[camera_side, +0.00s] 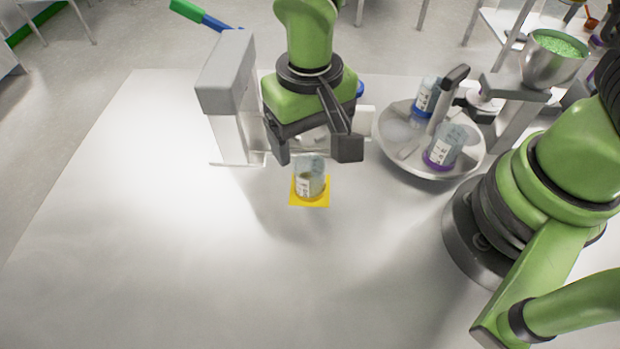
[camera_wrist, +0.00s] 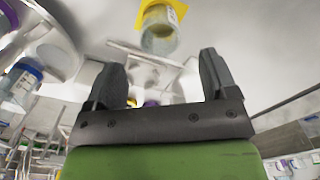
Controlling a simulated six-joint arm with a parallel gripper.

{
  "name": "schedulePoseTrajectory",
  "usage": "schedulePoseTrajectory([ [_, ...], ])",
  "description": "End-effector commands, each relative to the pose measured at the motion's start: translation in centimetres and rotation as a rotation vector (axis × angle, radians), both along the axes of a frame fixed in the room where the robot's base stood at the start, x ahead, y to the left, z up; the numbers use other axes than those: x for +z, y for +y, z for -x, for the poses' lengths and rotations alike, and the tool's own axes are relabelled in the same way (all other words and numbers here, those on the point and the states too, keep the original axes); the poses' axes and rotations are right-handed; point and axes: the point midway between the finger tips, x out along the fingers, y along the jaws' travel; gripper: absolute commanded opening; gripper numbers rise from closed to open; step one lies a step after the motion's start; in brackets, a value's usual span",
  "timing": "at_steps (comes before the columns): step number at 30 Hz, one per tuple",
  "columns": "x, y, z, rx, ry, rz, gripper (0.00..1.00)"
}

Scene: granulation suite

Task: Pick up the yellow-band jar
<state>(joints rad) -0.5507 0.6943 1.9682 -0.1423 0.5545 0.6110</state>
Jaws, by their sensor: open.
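A clear jar (camera_side: 310,178) with a white label stands upright on a yellow square (camera_side: 325,201) on the table. I cannot clearly tell a yellow band at its base from the square. It also shows at the top of the wrist view (camera_wrist: 160,32), beyond the fingertips. My gripper (camera_side: 315,152) is open and empty just above and behind the jar in the side view, apart from it. Both fingers show in the wrist view (camera_wrist: 160,72), with no jar between them.
A round metal dish (camera_side: 380,152) at right holds a blue-band jar (camera_side: 425,97) and a purple-band jar (camera_side: 443,150). A grey-topped apparatus (camera_side: 228,80) stands left of my gripper. A bowl of green granules (camera_side: 553,65) is at back right. The front left table is clear.

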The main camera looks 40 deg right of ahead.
Motion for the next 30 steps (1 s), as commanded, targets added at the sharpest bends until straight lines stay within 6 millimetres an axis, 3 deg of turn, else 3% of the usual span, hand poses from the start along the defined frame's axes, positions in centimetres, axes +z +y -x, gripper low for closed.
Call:
schedulePoseTrajectory([
  [3, -2.0, -0.1, 0.1, 0.0, 0.006, 0.003, 0.79],
  [11, -4.4, -0.1, 0.2, 0.0, 0.003, 0.001, 0.79],
  [19, -8.2, 0.0, 0.5, -0.001, 0.003, 0.0, 0.79],
  [29, -8.9, 0.1, 0.4, -0.001, 0.001, -0.001, 0.79],
  [30, -8.9, 0.1, 0.4, -0.001, 0.001, -0.001, 0.7],
])
